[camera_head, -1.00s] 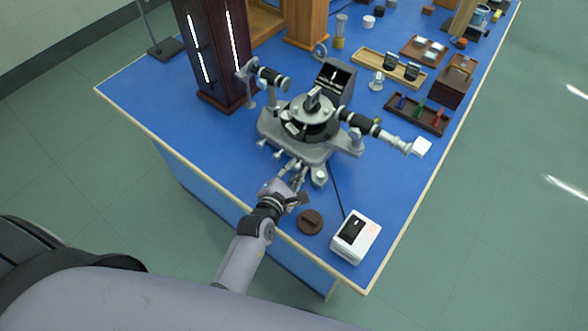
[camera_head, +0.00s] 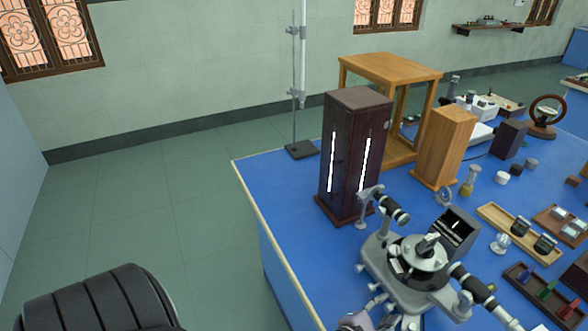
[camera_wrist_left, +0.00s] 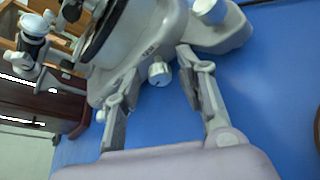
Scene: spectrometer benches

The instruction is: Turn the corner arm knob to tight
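The grey metal spectrometer (camera_head: 385,268) stands on the blue bench, with a dark round table and two telescope-like tubes. Several small silver knobs stick out of its base. In the left wrist view, a short silver knob (camera_wrist_left: 159,73) projects from the base, just beyond and between the fingertips. My left gripper (camera_wrist_left: 158,82) is open, its two fingers apart, with nothing held. In the head view only a bit of the left gripper (camera_head: 358,321) shows at the bottom edge. I cannot tell whether this knob is the corner arm knob. My right gripper is not in view.
A dark lamp cabinet (camera_head: 352,150) with glowing slits stands behind the spectrometer. A wooden block (camera_head: 446,145), a wooden frame (camera_head: 392,68) and trays (camera_head: 515,235) occupy the right side. A thin stand (camera_head: 299,150) is at the back. Bare bench lies left of the spectrometer.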

